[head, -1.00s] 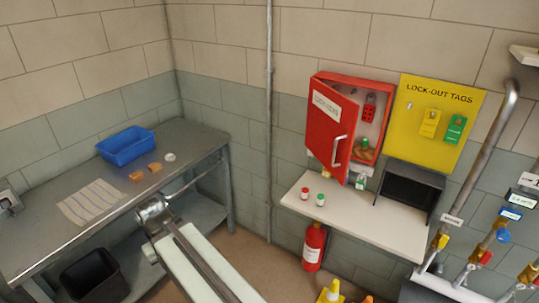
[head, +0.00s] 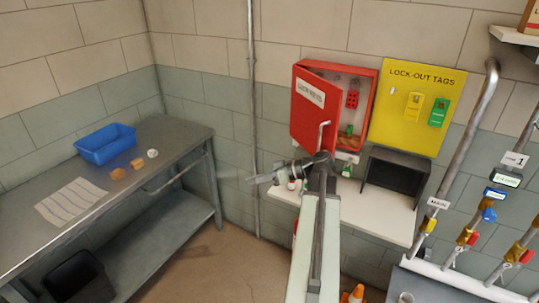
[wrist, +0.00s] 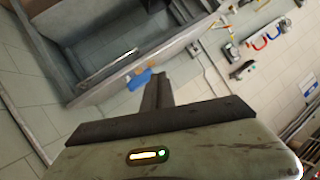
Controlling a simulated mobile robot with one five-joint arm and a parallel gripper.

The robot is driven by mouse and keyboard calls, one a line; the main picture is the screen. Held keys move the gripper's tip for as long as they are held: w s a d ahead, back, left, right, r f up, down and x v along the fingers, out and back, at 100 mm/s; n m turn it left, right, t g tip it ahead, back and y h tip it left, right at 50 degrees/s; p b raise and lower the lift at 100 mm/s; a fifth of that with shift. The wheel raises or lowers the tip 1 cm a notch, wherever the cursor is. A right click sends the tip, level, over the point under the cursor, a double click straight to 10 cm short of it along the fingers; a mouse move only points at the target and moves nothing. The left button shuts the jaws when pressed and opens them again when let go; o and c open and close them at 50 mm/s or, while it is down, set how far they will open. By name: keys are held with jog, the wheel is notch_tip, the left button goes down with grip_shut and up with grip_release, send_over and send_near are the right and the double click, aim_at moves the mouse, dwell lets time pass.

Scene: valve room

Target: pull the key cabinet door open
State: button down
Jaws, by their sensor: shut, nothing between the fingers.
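The red key cabinet (head: 367,92) hangs on the back wall. Its door (head: 312,106), with a white label, stands part way open, swung out on its left side. The pale bar handle (head: 323,134) is on the door's free edge, its lower end close behind my arm. Inside, a red item and a green item show. My gripper (head: 250,180) points left, below and left of the door, and looks apart from it. In the wrist view my gripper's dark fingers (wrist: 158,80) are together and empty. I cannot make out the cabinet there.
A white shelf (head: 385,219) under the cabinet holds a dark box (head: 397,174) and small items partly hidden by my arm. A yellow lock-out board (head: 418,100) hangs at right, near pipes. A metal bench (head: 179,143) with a blue tray (head: 105,146) stands left.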

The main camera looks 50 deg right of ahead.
jog(key=s+d+r+n+t+h, duration=0.1)
jog(key=s+d+r+t, duration=0.25)
jog(key=s+d, duration=0.3)
jog(key=s+d+r+t+h, duration=0.1)
jog(key=s+d+r+t, duration=0.1)
jog(key=s+d+r, duration=0.35)
jog(key=d+f+x, duration=0.1)
jog(key=d+x, duration=0.1)
jog(key=x, duration=1.1)
jog(key=shift+w+b, duration=0.35)
jog(key=shift+w, duration=0.1)
jog(key=shift+a+f, duration=0.1)
